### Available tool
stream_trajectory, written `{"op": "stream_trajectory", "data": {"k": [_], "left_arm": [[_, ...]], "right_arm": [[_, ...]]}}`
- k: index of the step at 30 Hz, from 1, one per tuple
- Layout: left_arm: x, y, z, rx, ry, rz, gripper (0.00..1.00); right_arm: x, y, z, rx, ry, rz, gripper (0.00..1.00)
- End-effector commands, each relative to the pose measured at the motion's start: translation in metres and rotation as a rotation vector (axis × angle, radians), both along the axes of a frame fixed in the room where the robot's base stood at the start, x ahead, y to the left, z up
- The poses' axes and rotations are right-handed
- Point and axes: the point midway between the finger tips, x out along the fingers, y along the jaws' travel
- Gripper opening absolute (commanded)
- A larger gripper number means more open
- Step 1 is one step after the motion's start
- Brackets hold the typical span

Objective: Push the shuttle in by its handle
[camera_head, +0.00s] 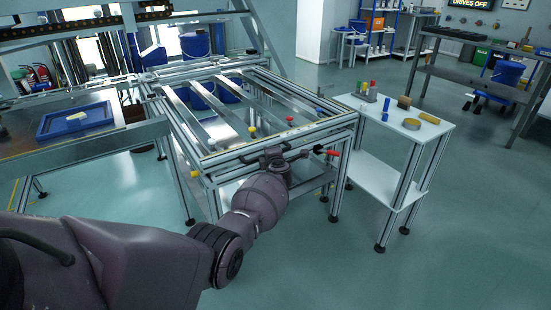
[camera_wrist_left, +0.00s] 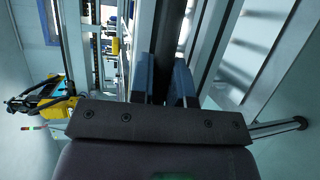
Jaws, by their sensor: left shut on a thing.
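My left gripper (camera_head: 274,156) reaches in from below to the front edge of the metal panel frame (camera_head: 225,155). In the left wrist view its two blue-grey fingers (camera_wrist_left: 164,80) are closed around a dark bar (camera_wrist_left: 171,35), which looks like the shuttle's handle. The bar runs upward between pale metal profiles. In the head view my wrist and gripper hide most of the handle, and I cannot clearly tell the shuttle from the frame's rails. My right gripper is not in view.
A red knob (camera_head: 333,153) sticks out just right of my gripper, and a yellow knob (camera_head: 194,173) sits at the frame's left corner. A white side table (camera_head: 385,128) with small items stands close on the right. The floor in front is clear.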

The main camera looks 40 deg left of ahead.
Motion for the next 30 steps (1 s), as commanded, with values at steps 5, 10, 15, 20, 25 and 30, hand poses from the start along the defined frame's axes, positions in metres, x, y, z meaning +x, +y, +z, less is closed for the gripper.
{"op": "stream_trajectory", "data": {"k": [5, 10, 15, 20, 25, 30], "left_arm": [[0.001, 0.004, 0.004, 0.005, -0.005, 0.002, 0.00], [0.001, 0.005, 0.005, 0.006, -0.005, 0.002, 0.23], [0.001, 0.004, 0.004, 0.004, -0.004, 0.000, 0.41], [0.001, 0.003, 0.003, 0.004, -0.003, 0.000, 0.41], [-0.002, -0.001, 0.006, 0.003, -0.004, -0.001, 0.41], [-0.014, -0.015, 0.016, 0.000, -0.012, -0.001, 0.41]], "right_arm": [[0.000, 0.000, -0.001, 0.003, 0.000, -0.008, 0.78], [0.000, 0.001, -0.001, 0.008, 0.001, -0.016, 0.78], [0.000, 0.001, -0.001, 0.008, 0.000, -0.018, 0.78], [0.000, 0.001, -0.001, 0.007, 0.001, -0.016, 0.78], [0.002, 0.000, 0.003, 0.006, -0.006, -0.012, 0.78], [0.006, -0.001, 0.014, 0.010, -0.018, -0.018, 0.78]]}}
